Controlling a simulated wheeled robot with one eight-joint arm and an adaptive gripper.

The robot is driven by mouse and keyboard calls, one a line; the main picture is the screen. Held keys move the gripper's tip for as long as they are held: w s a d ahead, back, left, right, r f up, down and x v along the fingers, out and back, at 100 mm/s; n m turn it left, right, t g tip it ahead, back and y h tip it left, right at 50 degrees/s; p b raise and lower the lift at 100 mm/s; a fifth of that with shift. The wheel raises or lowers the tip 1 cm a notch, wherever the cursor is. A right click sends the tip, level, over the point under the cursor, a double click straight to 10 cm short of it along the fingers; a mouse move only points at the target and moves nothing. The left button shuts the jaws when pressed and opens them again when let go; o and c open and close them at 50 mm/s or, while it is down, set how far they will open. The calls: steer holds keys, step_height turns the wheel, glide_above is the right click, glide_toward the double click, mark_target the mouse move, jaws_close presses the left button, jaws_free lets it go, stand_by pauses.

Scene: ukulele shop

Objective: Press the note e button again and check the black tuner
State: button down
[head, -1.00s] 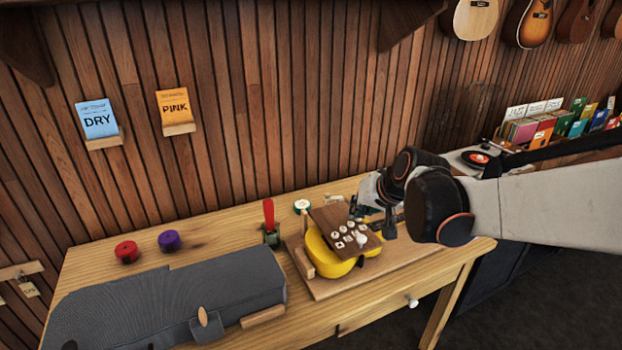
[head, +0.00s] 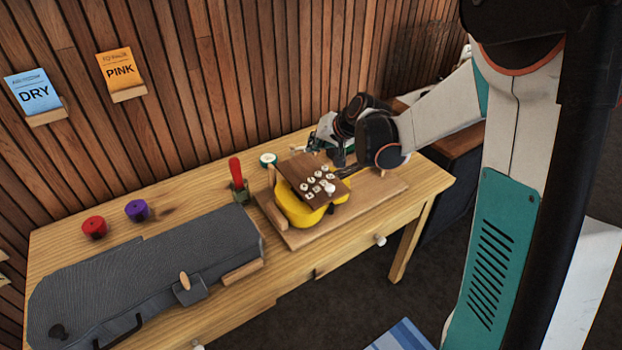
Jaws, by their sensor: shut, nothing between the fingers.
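A brown panel (head: 298,170) with several small white buttons (head: 314,184) lies tilted over the yellow ukulele body (head: 292,206) on a wooden board on the workbench. The button letters are too small to read, so I cannot pick out the note e button. My gripper (head: 313,143) is shut and empty. It is just behind the panel's far edge in the picture, apart from the buttons. A dark strip (head: 347,171), perhaps the ukulele neck, runs right from the panel, partly behind my arm. I cannot make out the black tuner.
A grey case (head: 150,270) fills the bench's left front. A red-handled tool (head: 236,170) stands left of the board. A green-rimmed round tin (head: 268,160), a red spool (head: 94,226) and a purple spool (head: 137,210) sit at the back. The bench's right end is clear.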

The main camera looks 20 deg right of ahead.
mark_target(314, 178)
steer(key=shift+f, duration=0.2)
step_height(314, 178, down, 8)
steer(key=b, duration=0.6)
steer(key=shift+f, duration=0.2)
stand_by(1.0)
steer(key=shift+f+b, duration=0.45)
steer(key=shift+b, duration=0.05)
steer(key=shift+f+b, duration=0.45)
steer(key=shift+f, duration=0.05)
stand_by(0.7)
steer(key=shift+r, duration=0.1)
steer(key=shift+r+p, duration=0.65)
steer(key=shift+r, duration=0.25)
